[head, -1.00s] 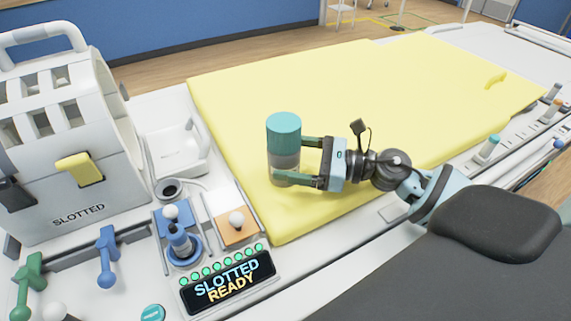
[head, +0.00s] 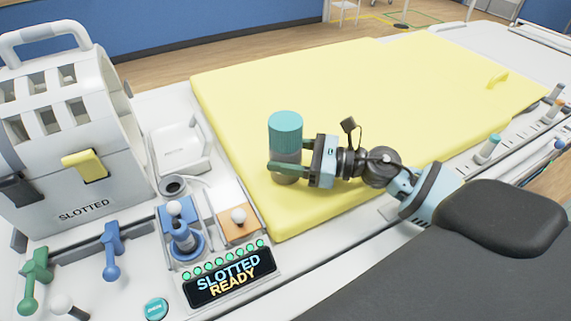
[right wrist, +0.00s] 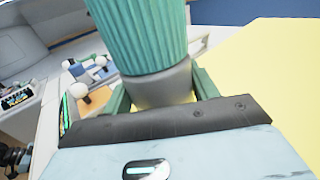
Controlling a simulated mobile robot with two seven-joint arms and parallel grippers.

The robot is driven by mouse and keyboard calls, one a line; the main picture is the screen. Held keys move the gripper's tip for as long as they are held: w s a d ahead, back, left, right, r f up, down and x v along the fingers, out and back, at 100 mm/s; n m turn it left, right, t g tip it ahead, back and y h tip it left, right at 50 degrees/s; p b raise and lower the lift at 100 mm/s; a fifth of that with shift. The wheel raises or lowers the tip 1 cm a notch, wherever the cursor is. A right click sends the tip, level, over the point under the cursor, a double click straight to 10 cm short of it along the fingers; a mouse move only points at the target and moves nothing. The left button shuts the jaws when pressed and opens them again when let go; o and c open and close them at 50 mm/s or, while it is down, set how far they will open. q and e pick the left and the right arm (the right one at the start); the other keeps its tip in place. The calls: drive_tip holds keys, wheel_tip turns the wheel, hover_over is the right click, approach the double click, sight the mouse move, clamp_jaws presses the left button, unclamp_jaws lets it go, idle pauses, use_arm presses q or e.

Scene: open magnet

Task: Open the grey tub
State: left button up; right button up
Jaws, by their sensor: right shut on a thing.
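The grey tub (head: 287,172) stands upright on the yellow mat, with a ribbed teal lid (head: 285,132) on top. In the right wrist view the tub's grey body (right wrist: 160,86) sits between the fingers, below the teal lid (right wrist: 150,32). My right gripper (head: 284,168) comes from the right and is shut on the grey body below the lid. The lower part of the tub is partly hidden by the finger. My left gripper is not in view.
The yellow mat (head: 390,100) has wide free room around the tub. Left of it are a white slotted housing (head: 75,190), a white tray (head: 180,148), blue and orange knob plates, and a display (head: 230,278) reading "SLOTTED READY". Blue and green levers stand at the front left.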

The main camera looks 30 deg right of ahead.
sight(293, 151)
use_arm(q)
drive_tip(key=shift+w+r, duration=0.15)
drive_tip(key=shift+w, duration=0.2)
use_arm(e)
drive_tip(key=shift+r, duration=0.2)
drive_tip(key=shift+r, duration=1.6)
drive_tip(key=s, duration=0.1)
drive_tip(key=s+d, duration=0.1)
drive_tip(key=s, duration=0.3)
drive_tip(key=shift+d+r+b, duration=0.1)
drive_tip(key=shift+d+b, duration=0.25)
drive_tip(key=shift+b, duration=0.05)
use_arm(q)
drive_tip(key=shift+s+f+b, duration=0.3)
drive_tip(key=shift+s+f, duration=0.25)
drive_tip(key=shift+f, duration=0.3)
use_arm(e)
drive_tip(key=s+d+r, duration=0.1)
drive_tip(key=s+d, duration=0.2)
drive_tip(key=s, duration=0.7)
drive_tip(key=shift+d+r, duration=0.2)
drive_tip(key=shift+d, duration=0.05)
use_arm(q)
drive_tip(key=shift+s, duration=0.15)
use_arm(e)
drive_tip(key=shift+s, duration=0.1)
